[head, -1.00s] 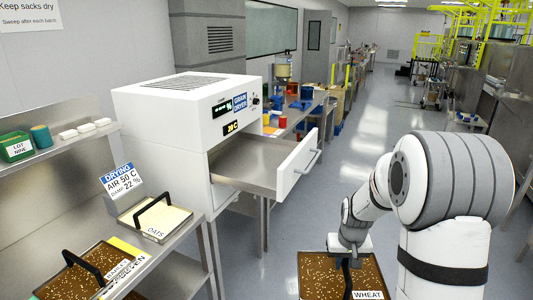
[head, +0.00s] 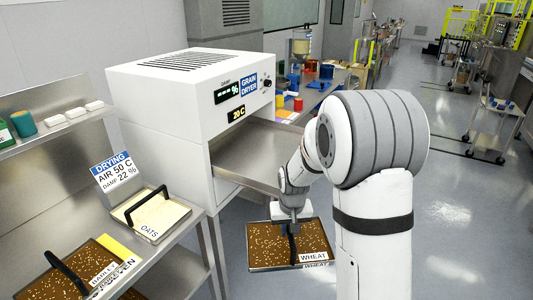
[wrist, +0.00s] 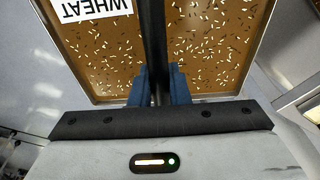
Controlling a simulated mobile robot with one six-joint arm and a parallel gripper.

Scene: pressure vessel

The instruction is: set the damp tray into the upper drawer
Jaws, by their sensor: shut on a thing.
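My gripper (head: 291,220) is shut on the black handle of the brown, grain-covered WHEAT tray (head: 268,246). The tray hangs roughly level in front of the white grain dryer (head: 185,85), in the air and lower in the picture than the drawer. In the wrist view, the blue fingertips (wrist: 159,84) close on the handle, and the tray (wrist: 215,50) lies beyond them. The dryer's upper drawer (head: 250,158) is pulled out, and its visible metal floor is bare. My arm hides the drawer's front end and handle.
On the left bench (head: 150,262) lie a pale OATS tray (head: 170,222) and a brown BARLEY tray (head: 108,256), both with upright handles. A sign (head: 115,172) reads air 50 C, damp 22 %. The dryer shows 20 C.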

